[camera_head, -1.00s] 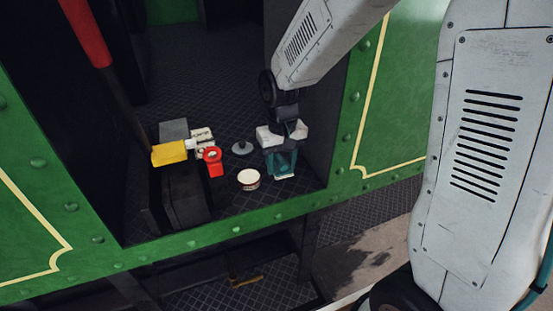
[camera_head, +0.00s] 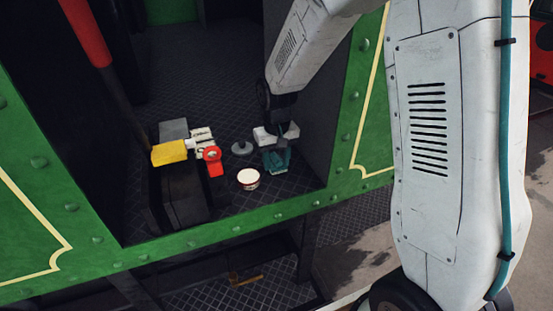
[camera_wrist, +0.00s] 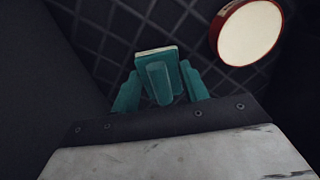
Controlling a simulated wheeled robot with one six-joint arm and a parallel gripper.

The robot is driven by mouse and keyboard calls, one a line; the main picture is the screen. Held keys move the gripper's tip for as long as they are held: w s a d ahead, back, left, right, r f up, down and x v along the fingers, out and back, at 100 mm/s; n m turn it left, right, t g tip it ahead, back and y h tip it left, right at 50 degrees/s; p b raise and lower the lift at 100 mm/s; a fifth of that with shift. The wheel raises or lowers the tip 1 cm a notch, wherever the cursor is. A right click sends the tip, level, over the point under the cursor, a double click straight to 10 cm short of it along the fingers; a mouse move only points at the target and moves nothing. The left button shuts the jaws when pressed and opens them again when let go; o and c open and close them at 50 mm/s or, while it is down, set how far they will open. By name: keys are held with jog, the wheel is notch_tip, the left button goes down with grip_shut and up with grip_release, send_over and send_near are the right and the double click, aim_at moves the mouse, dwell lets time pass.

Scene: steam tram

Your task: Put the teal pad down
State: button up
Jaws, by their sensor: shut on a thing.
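The teal pad is held between the teal fingers of my gripper (camera_head: 277,157), over the dark tread-plate floor inside the green doorway. In the wrist view the pad (camera_wrist: 157,53) shows a pale edge and a raised teal grip, with a finger on either side. My gripper (camera_wrist: 160,88) is shut on it. In the head view the fingers and the pad blend together. I cannot tell whether the pad touches the floor.
A red-rimmed tin with a cream top (camera_head: 248,179) stands left of my gripper. A grey disc with a knob (camera_head: 242,148) lies nearby. A black box (camera_head: 184,195), a yellow item (camera_head: 169,153) and a red ring-ended item (camera_head: 212,160) sit further left. A dark wall is close on the right.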

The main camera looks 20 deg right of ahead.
aim_at(277, 158)
jog(key=o, duration=0.9)
jog(key=shift+f, duration=0.1)
notch_tip(277, 158, up, 12)
jog(key=s+d+r, duration=0.1)
jog(key=s+r, duration=0.3)
jog(key=s, duration=0.4)
jog(key=s+d+r, duration=0.1)
jog(key=s+r, duration=0.3)
jog(key=s, duration=0.3)
jog(key=shift+t, duration=0.6)
jog(key=s, duration=1)
jog(key=s+d, duration=0.1)
jog(key=s, duration=0.3)
jog(key=shift+s+f, duration=0.15)
jog(key=shift+s, duration=0.25)
jog(key=shift+o, duration=0.4)
